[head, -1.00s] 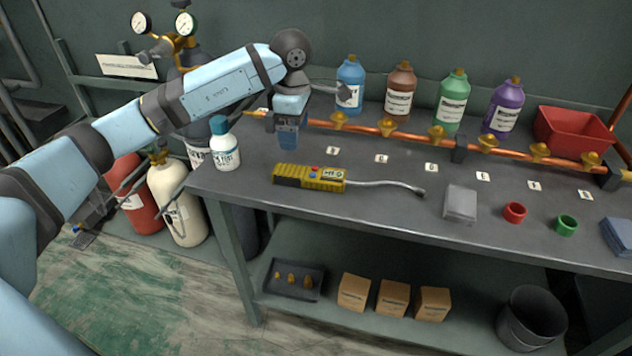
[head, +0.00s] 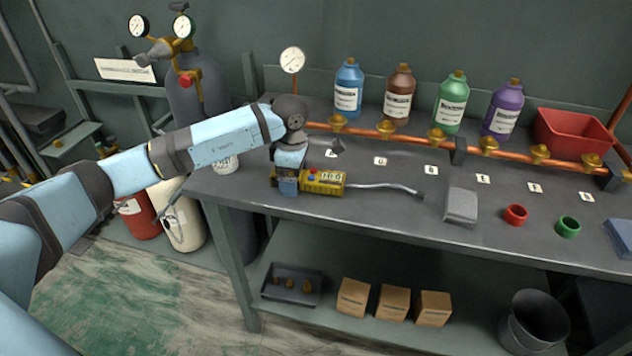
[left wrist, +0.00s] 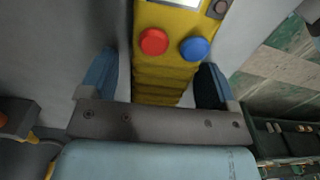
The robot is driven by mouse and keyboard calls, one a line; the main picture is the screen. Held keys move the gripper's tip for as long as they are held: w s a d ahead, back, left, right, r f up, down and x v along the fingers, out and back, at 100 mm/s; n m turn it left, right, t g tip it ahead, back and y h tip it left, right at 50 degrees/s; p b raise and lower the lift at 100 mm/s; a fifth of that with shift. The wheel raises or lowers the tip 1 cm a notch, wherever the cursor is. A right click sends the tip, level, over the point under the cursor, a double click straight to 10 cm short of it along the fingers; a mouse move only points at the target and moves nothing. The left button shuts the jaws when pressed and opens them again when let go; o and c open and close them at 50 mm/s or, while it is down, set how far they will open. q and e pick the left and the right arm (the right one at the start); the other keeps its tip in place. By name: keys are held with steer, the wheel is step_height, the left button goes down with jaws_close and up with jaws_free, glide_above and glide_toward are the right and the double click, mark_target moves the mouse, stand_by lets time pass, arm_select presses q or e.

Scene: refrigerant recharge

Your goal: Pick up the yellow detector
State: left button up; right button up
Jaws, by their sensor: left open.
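The yellow detector (head: 324,182) lies on the grey workbench, with a red and a blue button, a small display and a grey bent probe reaching right. My left gripper (head: 287,186) is over its left, handle end and hides that part in the head view. In the left wrist view the ribbed yellow handle of the detector (left wrist: 163,82) lies between the two blue fingers of my left gripper (left wrist: 160,85). The fingers are open, with a gap on both sides of the handle. My right gripper is not in view.
A white bottle (head: 224,162) stands left of the gripper, partly behind my arm. A copper pipe with brass valves (head: 436,134) runs along the back. A grey box (head: 461,205), red ring (head: 515,214) and green ring (head: 568,227) sit to the right.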

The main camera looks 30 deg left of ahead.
arm_select(q)
steer(key=shift+r, duration=0.1)
steer(key=c, duration=1)
steer(key=shift+o, duration=0.2)
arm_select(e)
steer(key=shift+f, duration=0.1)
arm_select(q)
step_height(320, 180, up, 25)
steer(key=p, duration=0.5)
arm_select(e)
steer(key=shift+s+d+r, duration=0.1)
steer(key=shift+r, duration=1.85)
arm_select(q)
steer(key=shift+a, duration=0.1)
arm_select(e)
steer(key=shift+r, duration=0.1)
